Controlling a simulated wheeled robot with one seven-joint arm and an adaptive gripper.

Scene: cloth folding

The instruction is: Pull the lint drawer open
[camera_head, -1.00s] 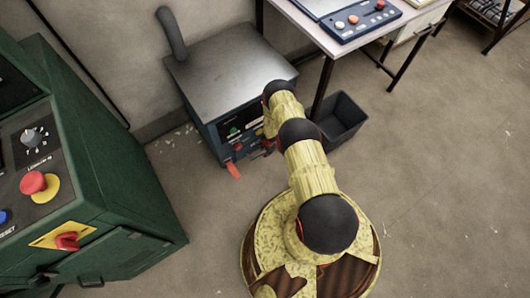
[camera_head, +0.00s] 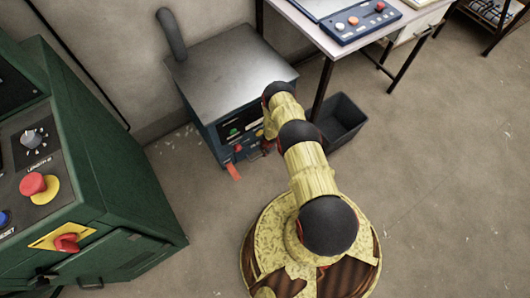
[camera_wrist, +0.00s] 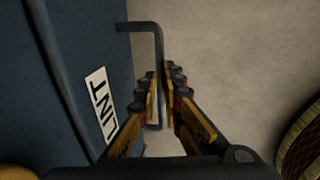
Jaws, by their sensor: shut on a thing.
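The lint drawer shows in the wrist view as a dark blue front (camera_wrist: 90,40) with a white "LINT" label (camera_wrist: 101,103). A grey bent bar handle (camera_wrist: 141,26) stands out from it. My gripper (camera_wrist: 162,85) is shut on this handle, with one finger on each side of the bar. In the head view the drawer is on the low front of the blue-grey machine (camera_head: 235,65), mostly hidden by my arm. I cannot tell whether the drawer stands out from the machine.
A red-orange tab (camera_head: 234,172) hangs at the machine's front. A dark bin (camera_head: 343,120) stands right of my arm, under a table (camera_head: 300,20) with a control box. A green cabinet (camera_head: 120,190) is at the left. The floor in front of the machine is clear.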

